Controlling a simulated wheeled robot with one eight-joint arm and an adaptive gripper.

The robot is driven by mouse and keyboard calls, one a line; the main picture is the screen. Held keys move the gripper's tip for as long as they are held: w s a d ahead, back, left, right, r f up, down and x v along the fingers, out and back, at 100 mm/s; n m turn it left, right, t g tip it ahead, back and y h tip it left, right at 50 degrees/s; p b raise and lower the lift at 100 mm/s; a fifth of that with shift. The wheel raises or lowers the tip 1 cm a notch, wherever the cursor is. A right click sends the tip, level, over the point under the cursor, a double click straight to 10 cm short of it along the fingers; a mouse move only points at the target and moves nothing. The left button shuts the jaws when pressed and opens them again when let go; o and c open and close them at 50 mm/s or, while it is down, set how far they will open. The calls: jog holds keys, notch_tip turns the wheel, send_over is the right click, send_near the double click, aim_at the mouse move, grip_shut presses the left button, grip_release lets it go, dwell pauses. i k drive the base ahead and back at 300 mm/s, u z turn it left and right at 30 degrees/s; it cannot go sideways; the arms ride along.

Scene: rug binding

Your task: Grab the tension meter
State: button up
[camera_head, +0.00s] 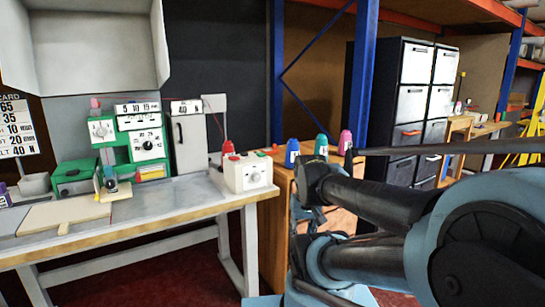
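No item is labelled as a tension meter, so I cannot tell for sure which one it is. A white box with a round dial (254,177) and red parts on top stands at the right end of the workbench (130,227). A green sewing or binding machine (125,151) with white dial panels stands further left on the bench. My dark and blue arm fills the lower right, to the right of the bench. I cannot make out any gripper fingers.
Blue, green and pink cone spools (321,147) stand on a wooden cabinet (274,213) right of the bench, partly behind my arm. A pale board (64,216) lies at the bench's front left. Filing cabinets (413,88) stand behind.

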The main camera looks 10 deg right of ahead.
aim_at(274, 150)
jog(key=z, duration=1.2)
jog(key=i, duration=0.55)
jog(key=u, duration=1.4)
